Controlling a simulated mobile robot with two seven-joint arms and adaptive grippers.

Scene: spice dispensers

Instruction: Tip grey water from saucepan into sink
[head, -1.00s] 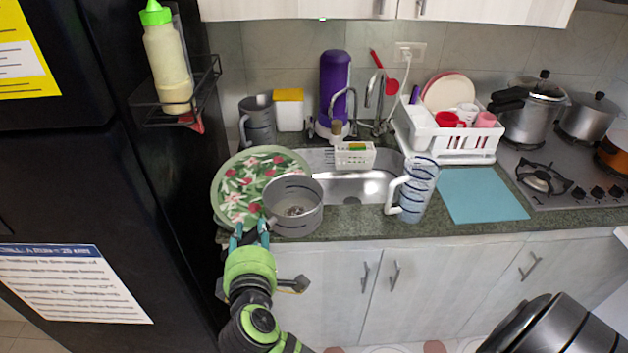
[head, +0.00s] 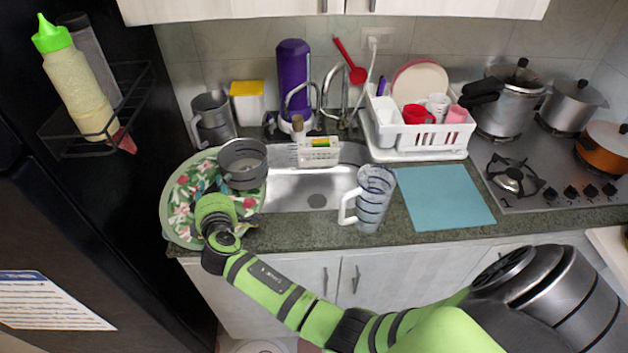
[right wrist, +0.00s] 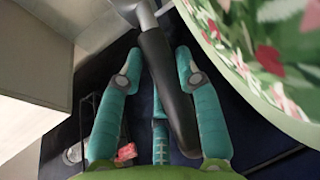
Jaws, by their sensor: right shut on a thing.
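The grey saucepan (head: 243,170) is at the left end of the metal sink (head: 292,190), over the right part of the round floral tray. It looks roughly upright; I cannot make out water in it. My right gripper, mostly hidden by its own wrist in the head view, shows in the right wrist view (right wrist: 158,66) with its teal fingers on either side of the dark saucepan handle (right wrist: 166,80), shut on it. My left gripper is not in view.
The floral tray (head: 185,195) lies left of the sink. A clear jug (head: 374,200) stands at the sink's front right edge. A faucet (head: 345,92) and a small caddy (head: 318,152) are behind the basin. A blue mat (head: 445,198) lies to the right.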

